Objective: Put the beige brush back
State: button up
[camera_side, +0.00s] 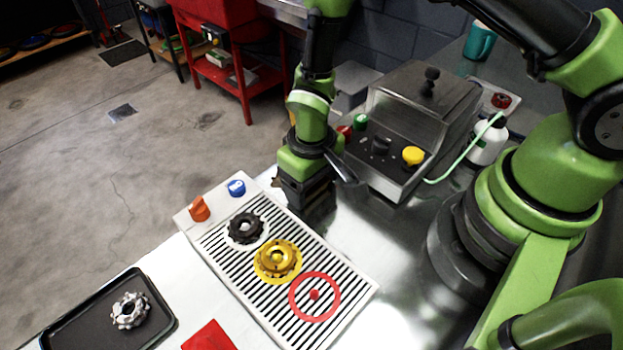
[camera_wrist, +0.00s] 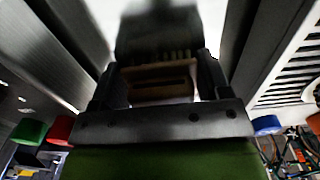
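My gripper (camera_side: 308,208) points down low over the bright steel bench, just beyond the far right side of the striped tray. In the wrist view my two fingers (camera_wrist: 158,75) stand apart with a brown-beige piece (camera_wrist: 160,84) between them, likely the beige brush. It fills most of the gap, and a row of short teeth or bristles shows along its upper edge. I cannot tell whether the fingers press on it. In the side view the gripper hides nearly all of it; a small brownish bit shows at the gripper's left.
The striped tray (camera_side: 362,290) bears a black ring (camera_side: 244,240), a gold hub (camera_side: 278,262) and a red circle mark. Orange (camera_side: 199,209) and blue (camera_side: 236,188) knobs sit at its far end. A steel control box (camera_side: 395,183) stands close right of my gripper. A black tray (camera_side: 57,334) holds a silver cog part.

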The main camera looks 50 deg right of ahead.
jog(key=o, duration=0.3)
jog(key=shift+r, duration=0.1)
jog(key=s+d+r+m+t+y, duration=0.1)
jog(key=s+d+r+t, duration=0.1)
jog(key=r, duration=1.1)
jog(key=s+d+r+m+t+y, duration=0.1)
jog(key=s+d+r+t, duration=0.15)
jog(key=r, duration=1.05)
jog(key=s+d+r+m+t, duration=0.2)
jog(key=s+r, duration=0.3)
jog(key=s, duration=0.3)
jog(key=shift+s+d+t, duration=0.2)
jog(key=shift+d+t, duration=0.05)
jog(key=shift+t, duration=0.1)
jog(key=shift+r, duration=0.1)
